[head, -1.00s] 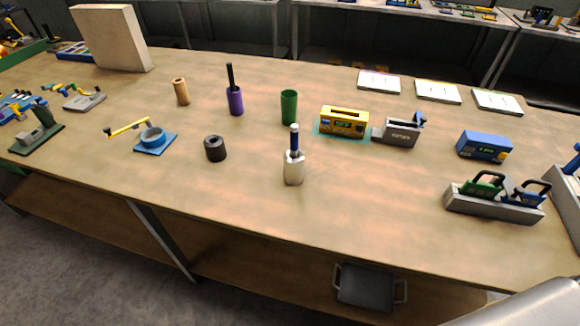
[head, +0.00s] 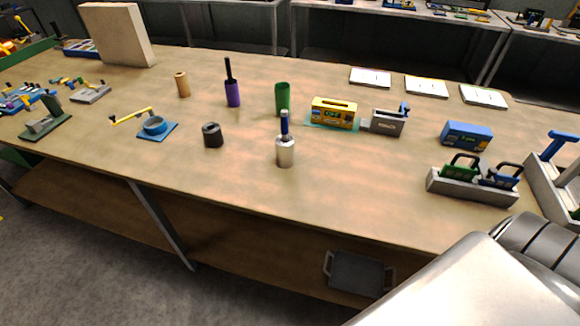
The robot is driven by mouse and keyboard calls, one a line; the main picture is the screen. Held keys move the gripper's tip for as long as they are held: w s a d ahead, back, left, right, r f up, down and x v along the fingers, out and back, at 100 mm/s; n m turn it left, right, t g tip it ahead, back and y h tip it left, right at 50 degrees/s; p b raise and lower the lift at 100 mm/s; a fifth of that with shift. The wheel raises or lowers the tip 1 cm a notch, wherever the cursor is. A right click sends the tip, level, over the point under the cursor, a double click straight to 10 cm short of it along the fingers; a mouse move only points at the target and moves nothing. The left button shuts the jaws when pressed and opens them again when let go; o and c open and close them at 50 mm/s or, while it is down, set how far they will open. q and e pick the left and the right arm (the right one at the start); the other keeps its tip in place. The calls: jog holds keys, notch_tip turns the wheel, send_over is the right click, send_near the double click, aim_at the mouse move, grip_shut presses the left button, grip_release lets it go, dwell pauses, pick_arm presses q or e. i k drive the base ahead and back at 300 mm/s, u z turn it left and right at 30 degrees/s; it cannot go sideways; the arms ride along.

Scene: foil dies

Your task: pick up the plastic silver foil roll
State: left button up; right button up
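The silver foil roll (head: 285,153) stands upright near the front middle of the table, with a dark blue rod (head: 285,125) rising from its top. It stands apart from everything around it. Neither of my grippers shows in the head view. A pale link of my own arm fills the lower right corner.
On the wooden table (head: 330,200), a black roll (head: 212,136) stands left of the silver one. A green roll (head: 282,98), purple roll (head: 233,94) and tan roll (head: 182,85) stand behind. A grey holder (head: 470,190) is at right. The table front is clear.

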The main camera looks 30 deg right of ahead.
aim_at(285, 152)
jog(key=z, duration=0.05)
jog(key=k, duration=0.9)
jog(key=z, duration=1.5)
jog(key=i, duration=0.5)
